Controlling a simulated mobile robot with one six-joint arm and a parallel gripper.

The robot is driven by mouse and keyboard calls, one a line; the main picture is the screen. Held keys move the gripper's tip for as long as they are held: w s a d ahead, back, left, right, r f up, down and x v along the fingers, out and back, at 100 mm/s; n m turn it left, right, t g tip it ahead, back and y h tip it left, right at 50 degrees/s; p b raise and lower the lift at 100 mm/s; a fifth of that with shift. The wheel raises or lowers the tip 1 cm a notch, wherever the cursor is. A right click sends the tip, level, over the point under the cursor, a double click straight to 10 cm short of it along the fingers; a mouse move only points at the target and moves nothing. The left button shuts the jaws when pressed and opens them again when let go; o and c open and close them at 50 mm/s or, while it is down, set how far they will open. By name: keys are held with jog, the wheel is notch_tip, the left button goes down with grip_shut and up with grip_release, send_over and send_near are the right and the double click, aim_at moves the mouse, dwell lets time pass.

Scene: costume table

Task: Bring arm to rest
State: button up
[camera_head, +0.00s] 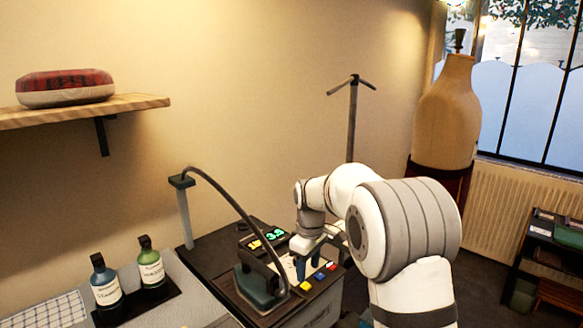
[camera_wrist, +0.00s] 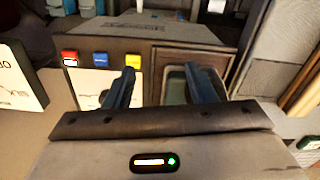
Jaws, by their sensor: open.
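My arm reaches in from the right in the head view, bent over the dark worktop. My gripper (camera_head: 308,268) points down, just above the button panel, behind the red, blue and yellow buttons. In the wrist view my gripper (camera_wrist: 160,72) shows two dark blue fingers spread apart with nothing between them. The red button (camera_wrist: 69,57), blue button (camera_wrist: 100,59) and yellow button (camera_wrist: 133,60) lie beyond the left finger. Whether the fingertips touch the panel, I cannot tell.
A dark iron (camera_head: 262,287) with an arching hose (camera_head: 235,200) stands close left of my gripper. A lit display (camera_head: 268,238) is behind it. A blue bottle (camera_head: 105,287) and a green bottle (camera_head: 151,268) stand left. A dress form (camera_head: 447,115) stands behind my arm.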

jog(key=s+d+r+m, duration=0.1)
jog(key=s+d+m, duration=0.2)
jog(key=s, duration=0.7)
jog(key=s+d+r+m+t, duration=0.1)
jog(key=s+d+m, duration=0.3)
jog(key=s, duration=0.6)
jog(key=s+d+r+m+t, duration=0.1)
jog(key=s+d+m, duration=0.3)
jog(key=s, duration=0.7)
jog(key=shift+r, duration=0.55)
